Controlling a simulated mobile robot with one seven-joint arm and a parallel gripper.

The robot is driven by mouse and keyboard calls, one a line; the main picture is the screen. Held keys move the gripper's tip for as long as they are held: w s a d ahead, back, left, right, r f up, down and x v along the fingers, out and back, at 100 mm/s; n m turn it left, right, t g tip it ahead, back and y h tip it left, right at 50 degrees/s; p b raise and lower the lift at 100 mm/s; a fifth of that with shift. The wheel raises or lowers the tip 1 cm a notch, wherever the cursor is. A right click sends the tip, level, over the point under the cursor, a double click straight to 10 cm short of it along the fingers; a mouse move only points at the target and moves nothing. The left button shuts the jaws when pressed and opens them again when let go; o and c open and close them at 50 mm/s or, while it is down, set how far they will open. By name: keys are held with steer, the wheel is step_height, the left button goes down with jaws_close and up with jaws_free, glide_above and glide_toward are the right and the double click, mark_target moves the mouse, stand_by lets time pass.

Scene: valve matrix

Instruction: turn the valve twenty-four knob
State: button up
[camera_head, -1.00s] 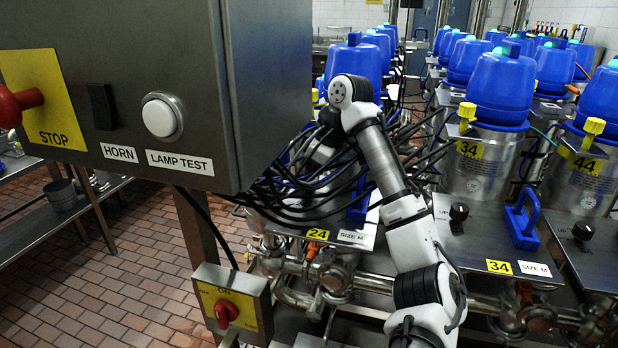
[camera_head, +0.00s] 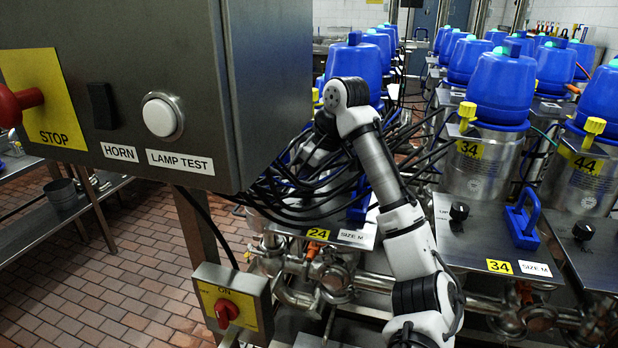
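The yellow label 24 (camera_head: 318,234) marks the front edge of a metal valve plate (camera_head: 338,226) in the middle of the head view. A blue handle (camera_head: 359,208) shows at the plate's right side. My arm rises from the bottom, bends near the top and runs down to the left behind the cables and the control box. My gripper cannot be made out there, so its distance to the knob cannot be told.
A large grey control box (camera_head: 240,90) fills the upper left, close to my arm. Dark cables (camera_head: 300,195) hang around the arm's far end. Plate 34 at right has a black knob (camera_head: 459,211) and blue handle (camera_head: 523,222). Pipes (camera_head: 385,284) run below; a red switch (camera_head: 227,313) is lower left.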

steer(key=m+h, duration=0.1)
steer(key=m, duration=0.2)
steer(key=m+t+h, duration=0.1)
steer(key=m, duration=0.2)
steer(key=shift+s+a, duration=0.1)
steer(key=shift+a, duration=0.05)
stand_by(0.4)
steer(key=o, duration=1)
steer(key=shift+t, duration=0.3)
steer(key=b+v, duration=0.2)
steer(key=v, duration=1.2)
